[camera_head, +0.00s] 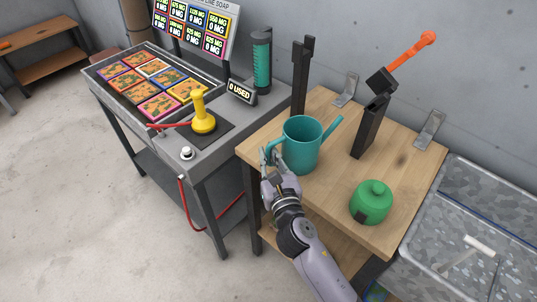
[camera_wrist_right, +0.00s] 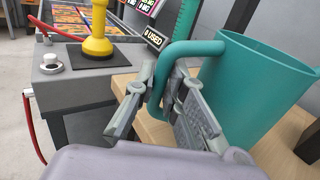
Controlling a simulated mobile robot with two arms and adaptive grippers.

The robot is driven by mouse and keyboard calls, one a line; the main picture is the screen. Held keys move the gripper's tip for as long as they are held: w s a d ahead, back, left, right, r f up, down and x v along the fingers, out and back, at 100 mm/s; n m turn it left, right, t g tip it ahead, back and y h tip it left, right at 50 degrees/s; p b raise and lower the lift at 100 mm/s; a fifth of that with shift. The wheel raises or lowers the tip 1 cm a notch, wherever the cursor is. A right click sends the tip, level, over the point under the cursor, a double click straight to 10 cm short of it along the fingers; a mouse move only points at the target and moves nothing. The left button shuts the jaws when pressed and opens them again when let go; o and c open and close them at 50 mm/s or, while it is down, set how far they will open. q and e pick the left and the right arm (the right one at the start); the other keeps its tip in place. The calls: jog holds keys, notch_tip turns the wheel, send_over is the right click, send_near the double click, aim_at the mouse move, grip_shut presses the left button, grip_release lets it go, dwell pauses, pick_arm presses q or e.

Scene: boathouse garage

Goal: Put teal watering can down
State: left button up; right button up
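The teal watering can (camera_head: 303,146) is upright over the left part of the wooden table (camera_head: 333,196), spout to the right and handle to the left. I cannot tell for sure whether its base touches the wood. My right gripper (camera_head: 271,160) is at the can's handle side. In the right wrist view, the fingers of the right gripper (camera_wrist_right: 165,88) close on the teal handle (camera_wrist_right: 188,50) from both sides. The can's body (camera_wrist_right: 258,85) is just right of the fingers. My left gripper is not in view.
A black holder (camera_head: 370,128) with an orange-handled tool (camera_head: 408,57) and a dark upright post (camera_head: 301,75) stand behind. A console with a yellow joystick (camera_head: 202,115) is on the left. Bare wood lies between can and pot.

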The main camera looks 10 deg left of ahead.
jog(key=o, duration=0.5)
jog(key=shift+c, duration=0.2)
jog(key=shift+c, duration=0.3)
jog(key=c, duration=0.3)
jog(key=shift+c, duration=0.2)
jog(key=shift+s, duration=0.1)
jog(key=v, duration=1.5)
dwell(1.0)
